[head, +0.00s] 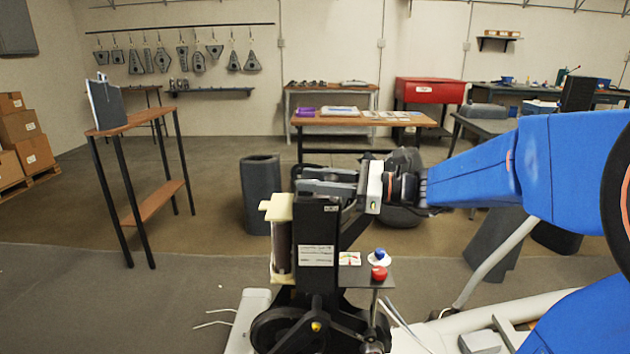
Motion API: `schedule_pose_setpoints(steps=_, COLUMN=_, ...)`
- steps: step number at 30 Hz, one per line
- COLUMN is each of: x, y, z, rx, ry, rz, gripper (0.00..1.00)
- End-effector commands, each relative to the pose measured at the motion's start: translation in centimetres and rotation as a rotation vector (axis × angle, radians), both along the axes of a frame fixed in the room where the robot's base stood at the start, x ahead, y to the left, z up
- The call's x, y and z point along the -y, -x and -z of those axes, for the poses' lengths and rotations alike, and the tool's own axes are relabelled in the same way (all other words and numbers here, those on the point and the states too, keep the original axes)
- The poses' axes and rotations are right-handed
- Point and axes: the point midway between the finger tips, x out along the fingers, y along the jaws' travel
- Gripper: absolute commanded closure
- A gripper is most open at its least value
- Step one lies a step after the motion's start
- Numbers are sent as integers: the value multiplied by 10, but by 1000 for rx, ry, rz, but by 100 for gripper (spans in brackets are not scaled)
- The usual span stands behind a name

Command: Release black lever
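A black upright machine column (317,260) with a white label stands in the front middle of the head view. My gripper (304,181) reaches in from the right, its grey fingers pointing left across the top of the column. I cannot clearly pick out a black lever; dark parts around the column top are partly covered by my gripper.
A small shelf on the machine holds a red knob (379,273), a blue knob (380,253) and a coloured gauge card (349,259). A cream-capped cylinder (281,245) stands left of the column. A dark bin (261,195) and wooden table (365,118) stand behind.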

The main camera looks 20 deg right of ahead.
Motion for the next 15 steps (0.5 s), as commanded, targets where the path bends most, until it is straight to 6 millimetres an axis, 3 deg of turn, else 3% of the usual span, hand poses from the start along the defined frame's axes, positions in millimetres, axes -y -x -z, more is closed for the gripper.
schedule_pose_setpoints(steps=1, x=0, y=0, z=0, rx=0, ry=0, rz=0, gripper=92)
schedule_pose_setpoints(steps=2, x=0, y=0, z=0, rx=0, ry=0, rz=0, gripper=100)
schedule_pose_setpoints(steps=7, x=0, y=0, z=-4, rx=2, ry=1, rz=0, gripper=100)
schedule_pose_setpoints(steps=15, x=0, y=0, z=-29, rx=2, ry=0, rz=0, gripper=100)
